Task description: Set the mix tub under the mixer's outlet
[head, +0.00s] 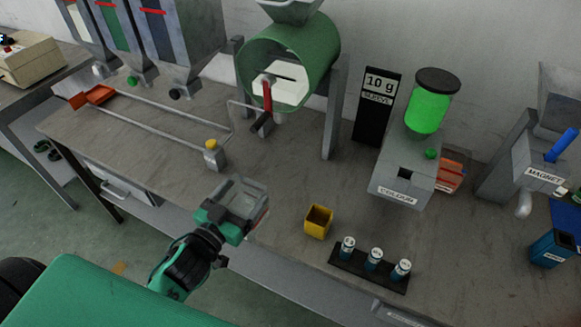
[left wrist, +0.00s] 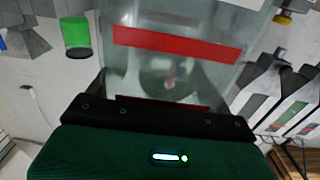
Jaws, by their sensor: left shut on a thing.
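The mix tub (head: 246,196) is a clear, see-through box with a red band. My left gripper (head: 229,214) is shut on it, near the front edge of the bench. In the left wrist view the tub (left wrist: 178,72) fills the upper middle, in front of the gripper's dark jaw bar. The mixer (head: 300,62) is a green drum with a white face and a red handle, on grey legs at the back of the bench. A pale spout-like piece shows under the drum. The tub is apart from the mixer, in front of it and to its left. My right gripper is not in view.
A small post with a yellow cap (head: 212,155) stands between tub and hoppers, by a rail. A yellow cup (head: 318,221) and a black rack of vials (head: 369,268) stand to the right. The colour dispenser (head: 405,182) is farther right. Bench before the mixer looks mostly clear.

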